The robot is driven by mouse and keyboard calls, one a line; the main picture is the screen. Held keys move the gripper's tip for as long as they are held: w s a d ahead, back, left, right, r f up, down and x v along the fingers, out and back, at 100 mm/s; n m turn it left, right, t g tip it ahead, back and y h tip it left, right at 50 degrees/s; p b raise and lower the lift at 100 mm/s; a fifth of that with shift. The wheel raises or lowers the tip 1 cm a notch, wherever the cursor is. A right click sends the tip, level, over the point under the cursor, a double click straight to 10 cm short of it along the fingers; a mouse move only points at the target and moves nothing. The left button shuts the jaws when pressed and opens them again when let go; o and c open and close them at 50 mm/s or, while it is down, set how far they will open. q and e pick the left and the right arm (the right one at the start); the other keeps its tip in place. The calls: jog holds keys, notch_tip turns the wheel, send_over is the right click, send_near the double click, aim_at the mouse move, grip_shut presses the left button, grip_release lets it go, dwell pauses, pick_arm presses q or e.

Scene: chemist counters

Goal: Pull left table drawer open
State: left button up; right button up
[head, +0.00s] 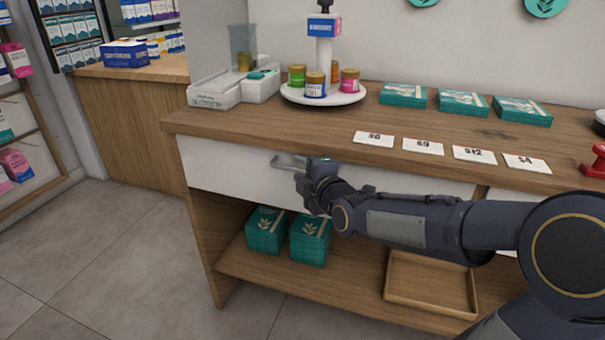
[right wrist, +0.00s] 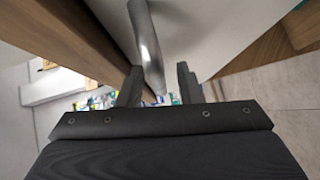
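The left table drawer (head: 225,168) has a white front set under the wooden counter top and looks closed. Its metal bar handle (head: 287,160) shows at the left of my right gripper (head: 310,178), which is at the drawer front and hides part of the handle. In the right wrist view, the handle (right wrist: 147,45) runs down between the two dark fingertips of my right gripper (right wrist: 158,85). The fingers are apart, with gaps beside the handle. My left gripper is not in view.
The counter top (head: 330,125) holds a white round stand (head: 323,96) with jars, teal boxes (head: 463,103) and price cards (head: 423,147). The shelf below holds teal box stacks (head: 267,232) and a wooden tray (head: 432,302). Floor (head: 100,260) at the left is clear.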

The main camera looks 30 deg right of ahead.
jog(key=shift+c, duration=0.3)
grip_shut()
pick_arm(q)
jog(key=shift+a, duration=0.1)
pick_arm(e)
jog(key=shift+a, duration=0.1)
